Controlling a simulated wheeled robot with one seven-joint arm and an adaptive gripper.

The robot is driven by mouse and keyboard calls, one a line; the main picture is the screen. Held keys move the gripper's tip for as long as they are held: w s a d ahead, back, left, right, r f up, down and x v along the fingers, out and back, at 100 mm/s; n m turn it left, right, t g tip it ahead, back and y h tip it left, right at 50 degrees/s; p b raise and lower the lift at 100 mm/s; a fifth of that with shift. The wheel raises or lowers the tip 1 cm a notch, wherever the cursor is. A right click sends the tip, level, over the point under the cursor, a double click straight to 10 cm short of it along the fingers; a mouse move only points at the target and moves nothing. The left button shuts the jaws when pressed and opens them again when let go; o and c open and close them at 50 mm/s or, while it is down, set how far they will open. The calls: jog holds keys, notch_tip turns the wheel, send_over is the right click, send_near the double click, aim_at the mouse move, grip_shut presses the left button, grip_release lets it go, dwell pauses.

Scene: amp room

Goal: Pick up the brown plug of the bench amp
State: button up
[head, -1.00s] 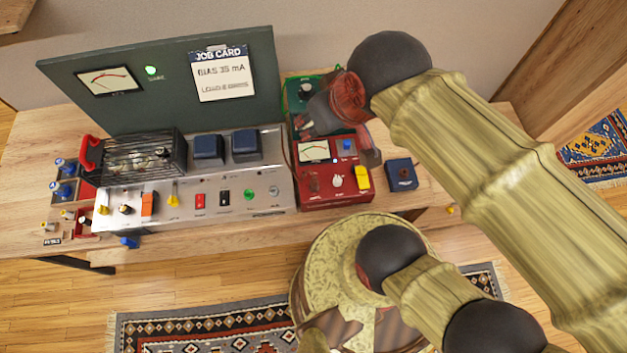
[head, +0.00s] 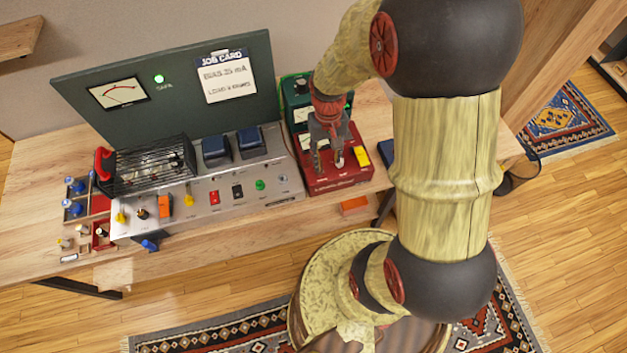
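The bench amp (head: 205,222) is a long silver chassis with a black cage and two blue transformers on top. Its front panel carries a row of coloured parts. A small dark brown-black part (head: 142,213), between a yellow part (head: 121,217) and an orange one (head: 164,205), looks most like the brown plug; its colour is hard to tell. My gripper (head: 328,168) points down over the red meter box (head: 335,183), right of the amp. Its two fingers look apart, with nothing seen between them.
A dark green panel with a meter (head: 118,92) and job card (head: 226,75) stands behind the amp. Blue knobs (head: 75,187) and small red trays (head: 102,236) lie at the left. An orange block (head: 354,206) is at the bench's front edge. My arm covers the bench's right part.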

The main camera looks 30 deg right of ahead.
jog(key=shift+w+d+f+t, duration=0.15)
jog(key=shift+w+f+t, duration=0.25)
jog(key=shift+w+f, duration=0.65)
jog(key=shift+a+f+b, duration=0.3)
jog(key=shift+b, duration=0.1)
jog(key=f, duration=0.2)
jog(key=w+f+b, duration=0.1)
jog(key=f, duration=0.1)
jog(key=shift+f, duration=0.3)
jog(key=shift+c, duration=0.5)
grip_shut()
